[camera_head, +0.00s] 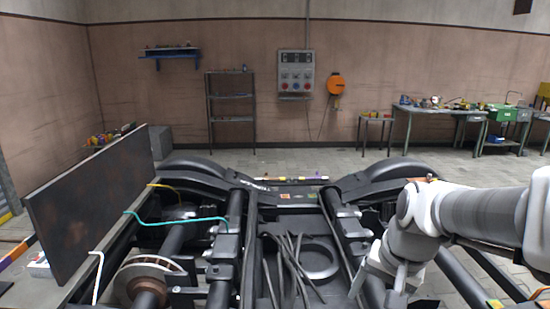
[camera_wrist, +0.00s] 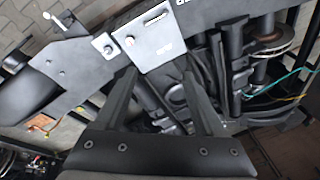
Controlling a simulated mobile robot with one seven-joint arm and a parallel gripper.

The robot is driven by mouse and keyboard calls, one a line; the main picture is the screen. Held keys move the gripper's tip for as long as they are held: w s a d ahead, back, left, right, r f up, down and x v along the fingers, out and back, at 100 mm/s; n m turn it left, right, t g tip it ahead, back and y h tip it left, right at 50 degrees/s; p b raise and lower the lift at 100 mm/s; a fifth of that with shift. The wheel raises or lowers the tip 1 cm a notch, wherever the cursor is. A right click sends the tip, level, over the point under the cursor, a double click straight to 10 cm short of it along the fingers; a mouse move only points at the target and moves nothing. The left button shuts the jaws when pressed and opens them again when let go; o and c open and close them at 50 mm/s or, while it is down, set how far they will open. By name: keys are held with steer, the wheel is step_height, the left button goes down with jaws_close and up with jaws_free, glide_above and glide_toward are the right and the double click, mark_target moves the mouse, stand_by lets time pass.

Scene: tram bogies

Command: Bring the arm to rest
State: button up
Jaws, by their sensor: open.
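My arm (camera_head: 470,215) reaches in from the right in the head view, bent down over the right side of the dark bogie (camera_head: 205,170). In the wrist view my gripper (camera_wrist: 160,75) is open, its two dark fingers spread apart with nothing held between them. Beyond the fingers lie the bogie frame, a bright metal plate (camera_wrist: 143,38) and dark cables. I cannot tell the exact gap between the fingertips and the frame.
Loose dark cables (camera_head: 290,268) and a teal cable (camera_head: 175,222) lie on the bogie. A dark upright panel (camera_head: 95,200) stands at left. A workbench (camera_head: 440,110), shelf rack (camera_head: 230,97) and wall panel (camera_head: 296,72) stand at the back. Floor behind the bogie is clear.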

steer(key=s+a+r+n+t+p, duration=0.2)
steer(key=s+a+r+n, duration=0.1)
steer(key=s+r+n, duration=0.3)
steer(key=s+r, duration=0.2)
steer(key=s, duration=0.2)
steer(key=shift+s+a+r+t+h+p, duration=0.25)
steer(key=shift+t+h+p, duration=0.05)
steer(key=shift+h+p, duration=0.1)
steer(key=shift+d, duration=0.1)
stand_by(0.6)
